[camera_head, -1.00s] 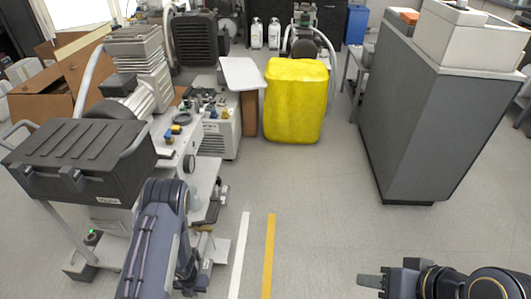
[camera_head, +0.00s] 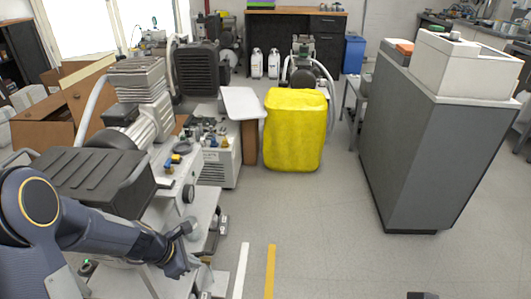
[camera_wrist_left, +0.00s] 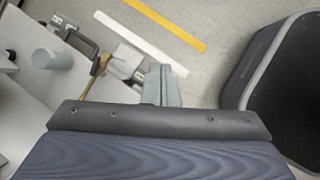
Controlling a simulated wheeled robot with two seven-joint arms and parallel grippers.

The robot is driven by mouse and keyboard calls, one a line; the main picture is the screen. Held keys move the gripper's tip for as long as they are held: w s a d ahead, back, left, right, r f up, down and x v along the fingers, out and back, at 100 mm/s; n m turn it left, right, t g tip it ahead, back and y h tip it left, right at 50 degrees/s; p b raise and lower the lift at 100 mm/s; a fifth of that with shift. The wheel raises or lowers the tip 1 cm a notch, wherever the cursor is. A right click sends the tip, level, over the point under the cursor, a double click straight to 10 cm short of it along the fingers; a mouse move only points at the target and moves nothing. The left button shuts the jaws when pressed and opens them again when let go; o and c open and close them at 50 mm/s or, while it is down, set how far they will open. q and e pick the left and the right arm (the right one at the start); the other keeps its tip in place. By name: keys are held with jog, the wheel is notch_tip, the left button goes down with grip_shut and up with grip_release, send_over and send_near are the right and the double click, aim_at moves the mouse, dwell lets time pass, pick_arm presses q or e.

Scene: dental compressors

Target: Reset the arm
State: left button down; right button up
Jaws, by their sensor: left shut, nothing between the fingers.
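My left arm (camera_head: 95,228) comes in from the left and bends across the front of the dental compressor bench. Its gripper (camera_head: 181,231) is beside the bench's right side, above the lower shelf. In the left wrist view the grey fingers (camera_wrist_left: 161,85) are together with nothing between them. I cannot tell whether the gripper touches the bench. Of my right arm only a dark sliver (camera_head: 422,295) shows at the bottom edge; its gripper is out of view.
The compressor bench (camera_head: 205,200) with a black ribbed case (camera_head: 85,175) stands close on the left. A yellow canister (camera_head: 293,130) stands ahead, and a grey cabinet (camera_head: 430,150) is at the right. The floor (camera_head: 330,230) between them is clear. A dark bin-like object (camera_wrist_left: 285,75) shows in the wrist view.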

pick_arm(q)
jog(key=s+r+m+h, duration=0.1)
jog(key=s+r+m, duration=0.35)
jog(key=r, duration=0.55)
jog(key=s+r+m+t+y, duration=0.1)
jog(key=s+r+m, duration=0.3)
jog(key=s+m, duration=0.45)
jog(key=s+r+m+t+y, duration=0.1)
jog(key=s+r+m, duration=0.3)
jog(key=s+m, duration=0.5)
notch_tip(320, 180, up, 28)
jog(key=p, duration=2.7)
jog(key=shift+s+a+n+p, duration=0.2)
jog(key=shift+s+n+p, duration=0.2)
jog(key=shift+f, duration=0.1)
